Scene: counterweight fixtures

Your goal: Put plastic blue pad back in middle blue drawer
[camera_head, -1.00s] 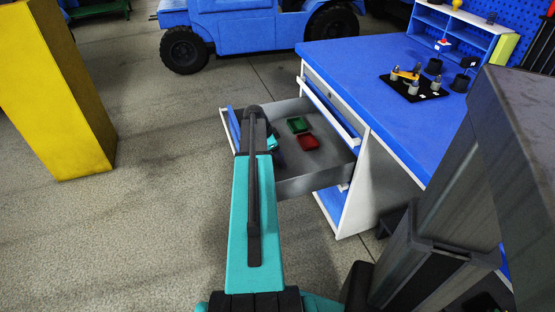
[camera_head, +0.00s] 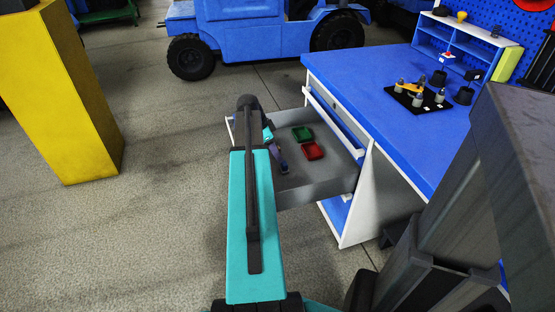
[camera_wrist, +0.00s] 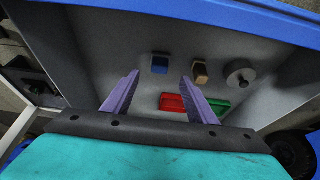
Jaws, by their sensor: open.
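An open grey drawer (camera_head: 315,186) sticks out from the workbench. In the wrist view its grey floor (camera_wrist: 130,55) holds a small dark blue block (camera_wrist: 160,63), which looks like the blue pad. My gripper (camera_wrist: 160,77) is open and empty, its two purple fingers pointing into the drawer, with the blue block just beyond the gap between the tips. In the head view my gripper (camera_head: 279,162) is over the left part of the drawer, partly hidden by my arm. The blue block is hidden there.
A red tray (camera_head: 313,151) and a green tray (camera_head: 302,133) lie in the drawer. A tan block (camera_wrist: 200,73) and a round grey piece (camera_wrist: 241,77) are beside the blue block. The blue benchtop (camera_head: 375,85) is at right; a yellow pillar (camera_head: 70,100) stands left.

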